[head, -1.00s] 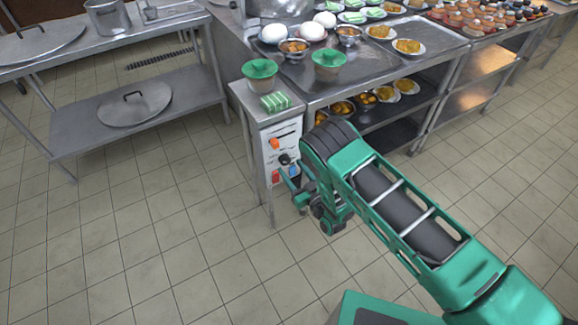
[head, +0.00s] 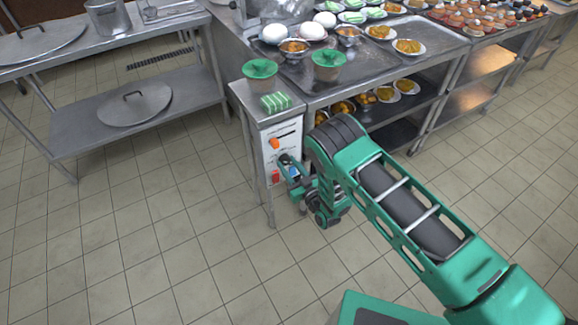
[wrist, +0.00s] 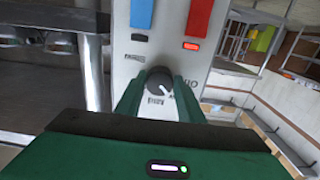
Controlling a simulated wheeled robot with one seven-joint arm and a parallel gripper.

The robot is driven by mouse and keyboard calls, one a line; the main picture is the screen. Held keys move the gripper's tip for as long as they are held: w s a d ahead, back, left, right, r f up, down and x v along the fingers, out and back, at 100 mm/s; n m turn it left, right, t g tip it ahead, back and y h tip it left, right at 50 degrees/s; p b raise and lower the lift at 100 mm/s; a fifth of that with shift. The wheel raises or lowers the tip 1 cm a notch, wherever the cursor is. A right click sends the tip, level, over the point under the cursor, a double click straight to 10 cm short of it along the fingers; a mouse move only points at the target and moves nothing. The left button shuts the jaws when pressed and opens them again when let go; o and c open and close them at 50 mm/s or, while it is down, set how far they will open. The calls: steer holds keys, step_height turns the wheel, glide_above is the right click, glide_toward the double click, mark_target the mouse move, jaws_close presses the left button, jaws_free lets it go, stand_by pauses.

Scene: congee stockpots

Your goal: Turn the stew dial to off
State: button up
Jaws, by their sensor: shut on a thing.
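The control panel (head: 284,140) is a white plate on the front of a small metal stand. Its black dial (wrist: 159,79) has a pale pointer mark, directed to the lower right in the wrist view. My gripper (wrist: 158,88) has one green finger on each side of the dial and is shut on it. In the head view, my gripper (head: 287,163) is at the panel and mostly covers the dial. Small printed labels surround the dial, but I cannot read them surely.
A red switch (wrist: 199,17) and a blue switch (wrist: 142,12) are close by. The tiled floor (head: 170,240) at left is clear.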

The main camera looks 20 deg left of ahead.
steer(key=shift+d+n, duration=0.1)
steer(key=shift+n, duration=0.2)
steer(key=n, duration=0.3)
steer(key=shift+n, duration=0.3)
steer(key=shift+w+d+n, duration=0.1)
steer(key=shift+n, duration=2.2)
steer(key=o, duration=1.1)
steer(key=shift+c, duration=0.2)
steer(key=v, duration=1)
steer(key=shift+s+d, duration=0.25)
steer(key=shift+s, duration=0.05)
